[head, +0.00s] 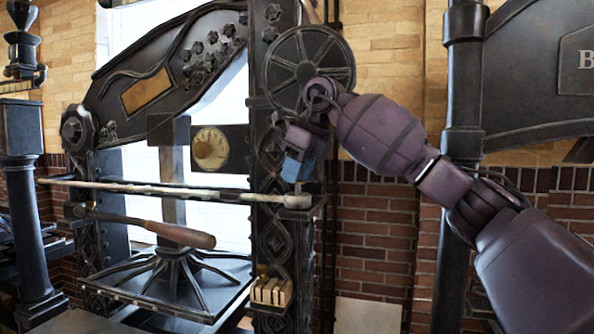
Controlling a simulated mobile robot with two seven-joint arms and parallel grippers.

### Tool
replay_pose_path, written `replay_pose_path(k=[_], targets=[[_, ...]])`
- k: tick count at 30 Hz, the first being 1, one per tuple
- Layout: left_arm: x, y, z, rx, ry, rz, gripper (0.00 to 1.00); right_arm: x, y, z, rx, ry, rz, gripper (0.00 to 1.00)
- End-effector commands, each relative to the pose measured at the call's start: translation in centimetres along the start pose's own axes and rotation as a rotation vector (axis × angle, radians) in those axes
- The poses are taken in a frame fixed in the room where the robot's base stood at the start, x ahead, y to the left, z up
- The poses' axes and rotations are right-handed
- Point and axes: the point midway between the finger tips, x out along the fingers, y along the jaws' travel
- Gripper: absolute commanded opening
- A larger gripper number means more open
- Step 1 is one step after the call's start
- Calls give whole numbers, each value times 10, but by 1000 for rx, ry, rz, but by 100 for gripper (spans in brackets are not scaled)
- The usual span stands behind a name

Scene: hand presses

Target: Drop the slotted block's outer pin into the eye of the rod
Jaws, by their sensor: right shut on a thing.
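A long pale rod (160,188) lies level across the front of the left press. Its thicker right end (298,201) is where the eye would be, but the hole cannot be made out. A small light wooden slotted block (271,292) sits low at the press's right upright, with dark slots between its parts. My right gripper (298,172) points down a little above the rod's right end, apart from it. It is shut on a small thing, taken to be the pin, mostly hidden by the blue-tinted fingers. My left gripper is out of view.
A wooden-handled lever (175,233) juts over the press bed (170,290) below the rod. A spoked wheel (309,69) stands close behind my right wrist. A dark column (460,180) of another press stands behind my right arm.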

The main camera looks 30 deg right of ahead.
Motion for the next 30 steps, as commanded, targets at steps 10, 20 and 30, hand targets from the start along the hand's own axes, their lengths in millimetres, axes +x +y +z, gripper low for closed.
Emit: replay_pose_path(k=[10,20,30], targets=[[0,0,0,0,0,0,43,0,0,0,0,0,0,8],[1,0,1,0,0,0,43,2,0,-1,0,0,0,8],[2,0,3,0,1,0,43,8,0,-4,0,1,0,8]])
